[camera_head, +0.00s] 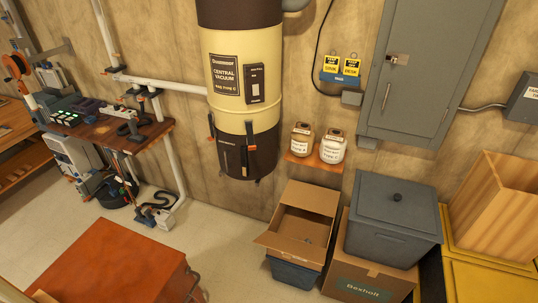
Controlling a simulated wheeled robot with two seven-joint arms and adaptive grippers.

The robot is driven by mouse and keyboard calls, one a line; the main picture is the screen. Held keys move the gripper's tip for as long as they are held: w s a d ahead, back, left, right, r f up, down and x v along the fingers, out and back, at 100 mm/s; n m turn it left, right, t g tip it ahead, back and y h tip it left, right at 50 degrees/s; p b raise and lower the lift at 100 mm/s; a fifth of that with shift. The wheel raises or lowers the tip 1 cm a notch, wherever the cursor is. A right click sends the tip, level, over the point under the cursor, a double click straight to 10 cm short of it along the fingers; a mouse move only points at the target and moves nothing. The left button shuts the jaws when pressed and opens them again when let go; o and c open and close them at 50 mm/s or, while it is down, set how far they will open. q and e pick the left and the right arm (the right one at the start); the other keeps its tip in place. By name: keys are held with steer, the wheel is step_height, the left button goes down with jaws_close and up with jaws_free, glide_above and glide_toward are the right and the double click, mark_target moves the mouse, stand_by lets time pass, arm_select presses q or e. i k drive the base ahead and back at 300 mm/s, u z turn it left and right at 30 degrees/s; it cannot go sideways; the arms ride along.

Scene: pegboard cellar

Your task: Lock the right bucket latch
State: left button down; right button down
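The central vacuum (239,95) hangs on the wall at the upper middle, a cream cylinder with a black lower bucket (235,157). The right bucket latch (250,136), a dark and orange lever, sits at the seam on the bucket's front right. The left bucket latch (211,125), also dark and orange, sits at the left edge of the seam. Both are too small to tell for sure whether they are locked. Neither of my grippers is in view.
An open cardboard box (303,208) on a blue bin stands on the floor right of the vacuum. A small shelf (312,163) with two jars juts out beside the bucket. A red-brown cabinet (115,265) stands at the front left. Clear floor (220,225) lies below the vacuum.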

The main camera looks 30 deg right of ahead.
mark_target(251, 146)
steer(key=u, duration=0.75)
steer(key=k, duration=0.15)
steer(key=z, duration=1.7)
steer(key=i, duration=1.3)
steer(key=u, duration=0.25)
steer(key=k, duration=0.5)
steer(key=z, duration=1.9)
steer(key=i, duration=1.05)
